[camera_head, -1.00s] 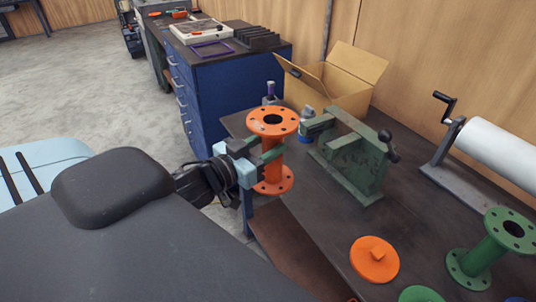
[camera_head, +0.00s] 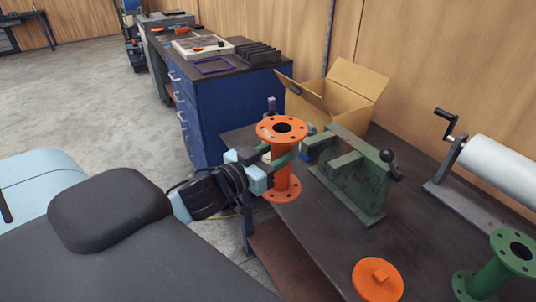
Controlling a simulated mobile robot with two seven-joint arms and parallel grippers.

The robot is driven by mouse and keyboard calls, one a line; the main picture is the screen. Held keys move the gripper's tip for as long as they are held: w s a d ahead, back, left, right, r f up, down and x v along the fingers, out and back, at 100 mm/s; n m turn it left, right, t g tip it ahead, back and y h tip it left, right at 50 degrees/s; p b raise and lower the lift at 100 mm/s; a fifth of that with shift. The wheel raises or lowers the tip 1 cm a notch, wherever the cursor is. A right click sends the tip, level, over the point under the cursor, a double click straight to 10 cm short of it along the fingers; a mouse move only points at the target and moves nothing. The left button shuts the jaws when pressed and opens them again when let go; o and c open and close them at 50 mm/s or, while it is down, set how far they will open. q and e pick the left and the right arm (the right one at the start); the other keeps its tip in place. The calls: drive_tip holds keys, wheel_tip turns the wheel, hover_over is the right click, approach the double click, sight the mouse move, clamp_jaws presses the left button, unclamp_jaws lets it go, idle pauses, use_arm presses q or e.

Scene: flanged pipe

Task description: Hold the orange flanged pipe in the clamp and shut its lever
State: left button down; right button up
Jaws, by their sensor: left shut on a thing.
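The orange flanged pipe (camera_head: 282,131) is upright, with a round bolt-holed flange at each end. My left gripper (camera_head: 277,166) is shut on the middle of the pipe, between the two flanges. The pipe is held at the near left edge of the workbench, just left of the clamp. The green clamp (camera_head: 352,187) stands on the bench with its jaws towards the pipe. Its lever (camera_head: 388,160) with a dark ball knob is at the right end. Whether the pipe touches the clamp jaws is hard to tell. My right gripper is not in view.
A green flanged pipe (camera_head: 492,268) and an orange disc (camera_head: 377,279) are on the bench (camera_head: 317,228) at the front right. A white roll with a crank (camera_head: 495,160) is at the right. An open cardboard box (camera_head: 345,96) stands behind the clamp. A blue drawer cabinet (camera_head: 222,110) is beyond.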

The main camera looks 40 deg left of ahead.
use_arm(q)
drive_tip(key=shift+w+d+f, duration=0.1)
drive_tip(key=shift+w+d, duration=0.2)
drive_tip(key=shift+w, duration=0.4)
drive_tip(key=shift+w+d, duration=0.25)
drive_tip(key=shift+w, duration=0.4)
